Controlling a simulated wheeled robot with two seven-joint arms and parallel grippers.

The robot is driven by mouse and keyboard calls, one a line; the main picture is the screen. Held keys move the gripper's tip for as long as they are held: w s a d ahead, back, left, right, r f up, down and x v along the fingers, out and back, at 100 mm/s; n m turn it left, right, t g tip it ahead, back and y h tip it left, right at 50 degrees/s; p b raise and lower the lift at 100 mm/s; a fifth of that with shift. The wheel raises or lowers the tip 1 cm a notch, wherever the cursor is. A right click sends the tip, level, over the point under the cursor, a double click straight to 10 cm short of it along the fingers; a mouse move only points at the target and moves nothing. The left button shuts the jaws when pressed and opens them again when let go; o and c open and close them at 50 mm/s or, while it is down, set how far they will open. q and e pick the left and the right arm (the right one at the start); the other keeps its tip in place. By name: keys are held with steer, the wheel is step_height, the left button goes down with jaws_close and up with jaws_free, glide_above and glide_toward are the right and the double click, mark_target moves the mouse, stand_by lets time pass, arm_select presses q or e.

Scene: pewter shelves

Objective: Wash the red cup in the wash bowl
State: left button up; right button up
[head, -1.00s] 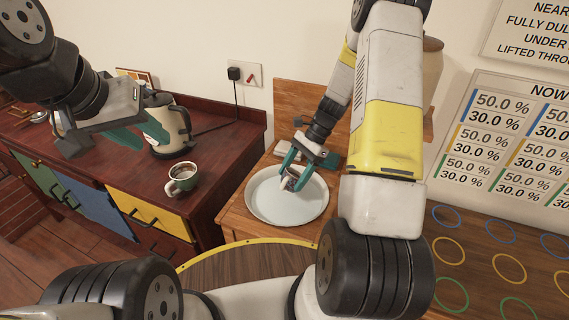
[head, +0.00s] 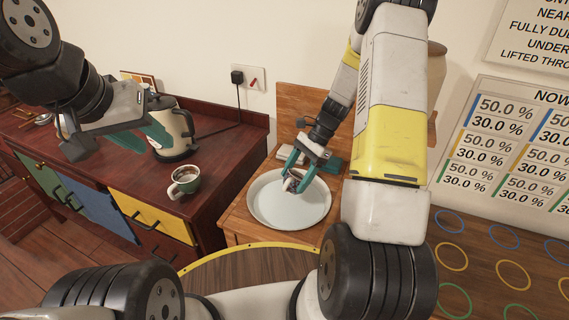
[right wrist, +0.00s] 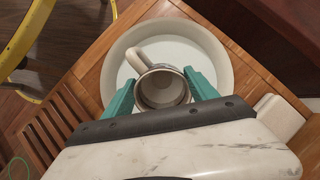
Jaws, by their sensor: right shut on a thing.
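The wash bowl (head: 324,214) is a wide, shallow, pale round bowl on a wooden stand. It also shows in the right wrist view (right wrist: 110,72). My right gripper (head: 297,178) has teal fingers and is shut on a cup (head: 292,185) within the bowl's outline. In the right wrist view the cup (right wrist: 160,88) has a pale handle and a greyish, empty-looking inside; no red shows clearly. Whether it touches the bowl's floor I cannot tell. My left gripper (head: 115,142) is empty above the dark counter, its teal fingers apart.
A grey-green item (head: 333,164) lies behind the bowl. A board with coloured rings (head: 500,262) is at the right.

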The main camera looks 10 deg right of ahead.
steer(key=shift+f, duration=4.4)
steer(key=shift+s+d+f, duration=0.1)
steer(key=shift+s+d, duration=0.25)
steer(key=shift+d, duration=0.2)
steer(key=shift+s+d, duration=0.3)
steer(key=shift+d, duration=0.25)
steer(key=shift+w+a, duration=0.5)
steer(key=shift+a, duration=0.25)
steer(key=shift+w+a, duration=0.45)
steer(key=shift+a, duration=0.3)
steer(key=shift+w+a, duration=0.5)
steer(key=shift+a, duration=0.25)
steer(key=shift+s+d, duration=0.5)
steer(key=shift+d, duration=0.25)
steer(key=shift+s+d, duration=0.45)
steer(key=shift+d, duration=0.35)
steer(key=shift+s+d, duration=0.5)
steer(key=shift+d, duration=0.25)
steer(key=shift+w+a, duration=0.45)
steer(key=shift+a, duration=0.25)
steer(key=shift+w+a, duration=0.5)
steer(key=shift+a, duration=0.25)
steer(key=shift+w+a, duration=0.45)
steer(key=shift+a, duration=0.25)
steer(key=shift+s+d, duration=0.75)
steer(key=shift+d, duration=0.25)
steer(key=shift+r, duration=5.1)
